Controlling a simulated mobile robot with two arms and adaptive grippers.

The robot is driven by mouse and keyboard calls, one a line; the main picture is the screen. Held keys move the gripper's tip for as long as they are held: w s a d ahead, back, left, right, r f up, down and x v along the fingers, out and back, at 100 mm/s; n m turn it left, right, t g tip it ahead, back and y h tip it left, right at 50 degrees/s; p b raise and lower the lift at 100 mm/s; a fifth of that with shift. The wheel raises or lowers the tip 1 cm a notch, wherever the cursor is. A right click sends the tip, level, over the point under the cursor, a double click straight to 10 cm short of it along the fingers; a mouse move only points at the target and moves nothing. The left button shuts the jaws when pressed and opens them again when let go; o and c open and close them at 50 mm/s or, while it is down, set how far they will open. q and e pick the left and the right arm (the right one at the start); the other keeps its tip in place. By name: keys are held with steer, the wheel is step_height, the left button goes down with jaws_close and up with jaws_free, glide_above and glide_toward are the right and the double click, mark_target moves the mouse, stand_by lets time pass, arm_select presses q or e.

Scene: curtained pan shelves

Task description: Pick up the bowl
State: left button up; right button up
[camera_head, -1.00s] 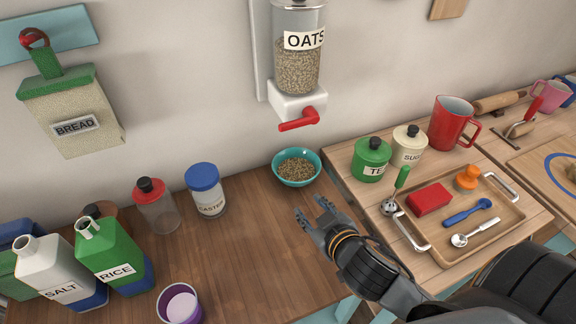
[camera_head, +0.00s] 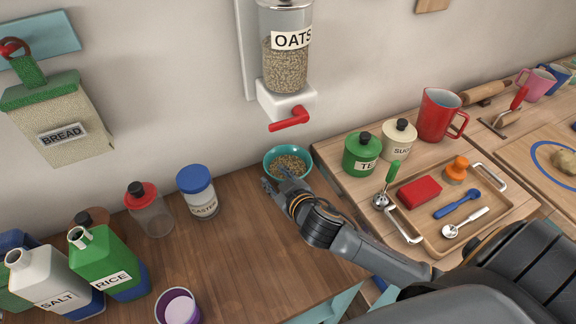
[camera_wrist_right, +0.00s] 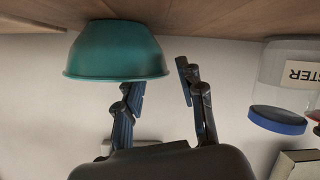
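The teal bowl (camera_head: 268,168) holds oats and stands on the wooden counter below the oats dispenser. It shows upside down at the left of the right wrist view (camera_wrist_right: 115,52). My right gripper (camera_head: 276,180) is at the bowl's near side and partly covers it. In the right wrist view its two fingers (camera_wrist_right: 161,80) are spread with a gap between them. One finger is close to the bowl's rim and the other is away from the bowl; I cannot tell whether the near finger touches it. My left gripper is not in view.
The oats dispenser (camera_head: 286,65) with a red handle (camera_head: 289,120) hangs above the bowl. A caster jar (camera_head: 198,192) and a clear red-lidded jar (camera_head: 149,209) stand left. A green tea canister (camera_head: 361,155) and a tray (camera_head: 425,232) are right. The counter's middle is clear.

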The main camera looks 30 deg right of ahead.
mark_target(273, 176)
steer(key=x, duration=0.3)
steer(key=shift+w+f, duration=0.1)
jaws_close()
steer(key=shift+a, duration=0.1)
